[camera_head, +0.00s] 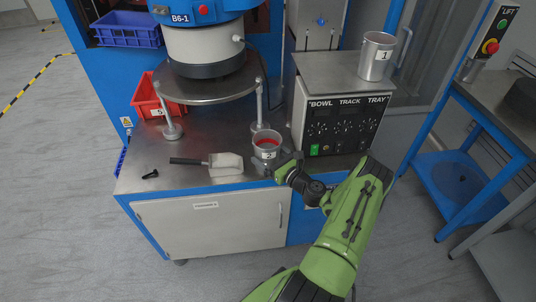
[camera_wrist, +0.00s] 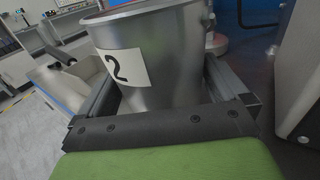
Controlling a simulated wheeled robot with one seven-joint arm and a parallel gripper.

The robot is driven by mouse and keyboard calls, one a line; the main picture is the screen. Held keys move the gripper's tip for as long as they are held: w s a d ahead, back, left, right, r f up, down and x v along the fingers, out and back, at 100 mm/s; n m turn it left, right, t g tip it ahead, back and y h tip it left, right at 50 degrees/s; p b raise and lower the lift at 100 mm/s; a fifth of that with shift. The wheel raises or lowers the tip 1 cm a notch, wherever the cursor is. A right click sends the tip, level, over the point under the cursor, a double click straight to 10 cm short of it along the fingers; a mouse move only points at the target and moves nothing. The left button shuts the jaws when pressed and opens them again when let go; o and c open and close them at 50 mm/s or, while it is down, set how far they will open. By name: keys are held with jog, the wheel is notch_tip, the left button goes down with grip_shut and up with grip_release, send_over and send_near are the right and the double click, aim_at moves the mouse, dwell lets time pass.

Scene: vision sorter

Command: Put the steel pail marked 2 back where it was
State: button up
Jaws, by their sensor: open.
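The steel pail marked 2 (camera_head: 267,145) stands near the front edge of the steel bench top, with something red inside it. In the wrist view the pail (camera_wrist: 170,60) fills the middle, its "2" label facing the camera. My gripper (camera_head: 272,165) is low at the pail's front. In the wrist view the gripper's two fingers (camera_wrist: 165,95) are open, one on each side of the pail. Whether they touch its wall I cannot tell.
A metal scoop (camera_head: 225,163) lies left of the pail. A control box (camera_head: 340,115) stands to the right with the pail marked 1 (camera_head: 376,57) on top. A red bin marked 5 (camera_head: 150,98) and a round steel platform (camera_head: 212,90) are behind.

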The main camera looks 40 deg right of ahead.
jog(key=s+p, duration=0.1)
jog(key=s, duration=1)
jog(key=shift+s+p, duration=0.15)
jog(key=shift+p, duration=0.15)
jog(key=shift+a, duration=0.1)
